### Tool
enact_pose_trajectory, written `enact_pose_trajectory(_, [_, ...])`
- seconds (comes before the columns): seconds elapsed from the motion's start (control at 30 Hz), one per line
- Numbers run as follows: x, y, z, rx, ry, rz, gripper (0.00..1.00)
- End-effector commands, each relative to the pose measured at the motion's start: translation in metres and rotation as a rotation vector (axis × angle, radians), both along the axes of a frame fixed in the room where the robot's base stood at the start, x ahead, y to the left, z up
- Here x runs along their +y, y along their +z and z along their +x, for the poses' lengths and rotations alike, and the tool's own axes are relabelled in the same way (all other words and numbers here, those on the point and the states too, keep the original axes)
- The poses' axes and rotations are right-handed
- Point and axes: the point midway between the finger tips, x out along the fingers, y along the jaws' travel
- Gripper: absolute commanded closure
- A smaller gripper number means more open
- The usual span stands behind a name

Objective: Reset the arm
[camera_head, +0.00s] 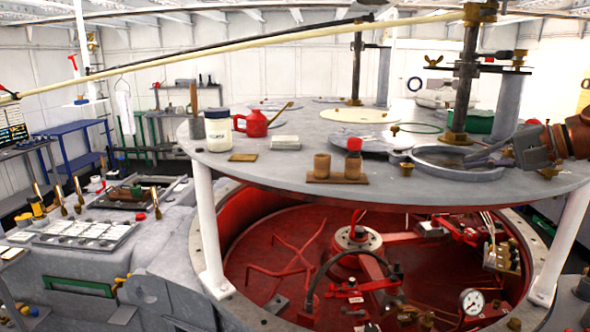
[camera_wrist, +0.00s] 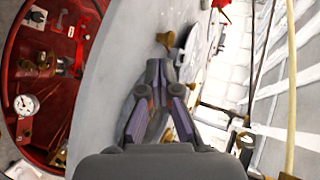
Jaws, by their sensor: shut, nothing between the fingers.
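My gripper (camera_head: 484,157) shows at the right of the head view, reaching in from the right edge over the round grey table. It points left, above a grey ring-shaped part (camera_head: 440,170) near the table's right rim. In the wrist view my gripper (camera_wrist: 160,72) is shut and empty, its fingertips together above the table. Whether the fingertips touch anything below them cannot be told. Behind the fingers, part of the table top is hidden.
The table (camera_head: 260,175) bears a red can (camera_head: 252,124), a white jar (camera_head: 218,130) and a wooden stand with two cylinders (camera_head: 337,178). A thick post (camera_head: 465,85) stands near my gripper. Below is a red pit (camera_head: 270,255). A pale rod (camera_head: 250,50) crosses above.

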Motion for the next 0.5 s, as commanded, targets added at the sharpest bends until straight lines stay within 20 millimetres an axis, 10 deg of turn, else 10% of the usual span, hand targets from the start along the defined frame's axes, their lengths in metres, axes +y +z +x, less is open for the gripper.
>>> enact_pose_trajectory(0.5, [0.183,-0.088,-0.074,0.175,0.344,-0.279,1.0])
